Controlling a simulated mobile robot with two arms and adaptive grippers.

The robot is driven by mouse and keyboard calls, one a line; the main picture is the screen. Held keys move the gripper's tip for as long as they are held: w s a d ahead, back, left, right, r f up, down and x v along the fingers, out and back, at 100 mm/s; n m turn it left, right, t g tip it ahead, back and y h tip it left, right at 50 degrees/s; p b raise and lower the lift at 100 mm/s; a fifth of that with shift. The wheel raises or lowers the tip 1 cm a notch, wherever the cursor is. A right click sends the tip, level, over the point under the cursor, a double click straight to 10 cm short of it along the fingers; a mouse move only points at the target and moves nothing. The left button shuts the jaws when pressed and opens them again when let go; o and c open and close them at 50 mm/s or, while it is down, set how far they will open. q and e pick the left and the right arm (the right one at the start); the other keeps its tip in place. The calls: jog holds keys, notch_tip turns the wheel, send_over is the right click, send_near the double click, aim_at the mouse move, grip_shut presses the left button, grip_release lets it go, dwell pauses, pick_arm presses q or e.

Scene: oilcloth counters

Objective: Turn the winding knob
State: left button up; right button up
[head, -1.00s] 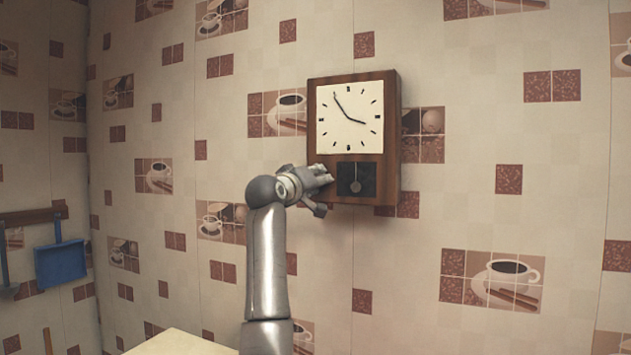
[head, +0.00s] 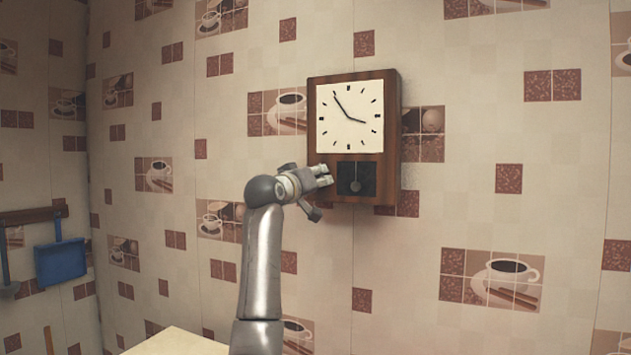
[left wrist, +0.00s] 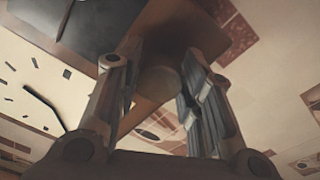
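The wall clock (head: 390,135) has a brown wooden case, a cream dial and a black lower window with a pendulum. A round brown winding knob (left wrist: 160,82) shows in the left wrist view, on the wooden case; it is hidden in the head view. My left gripper (head: 325,175) is at the lower left side of the clock. In the left wrist view its fingers (left wrist: 158,95) are spread, one on each side of the knob, and look open; whether either touches it is unclear. My right gripper is not in view.
The clock hangs on a tiled-pattern wall (head: 450,200) with clear room around it. A blue dustpan (head: 60,262) hangs from a wooden rail (head: 30,215) at the left. A pale tabletop corner (head: 175,343) shows at the bottom.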

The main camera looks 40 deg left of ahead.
pick_arm(q)
jog(key=o, duration=0.3)
jog(key=v, duration=1.2)
jog(key=shift+a, duration=0.1)
jog(key=shift+f, duration=0.15)
dwell(0.4)
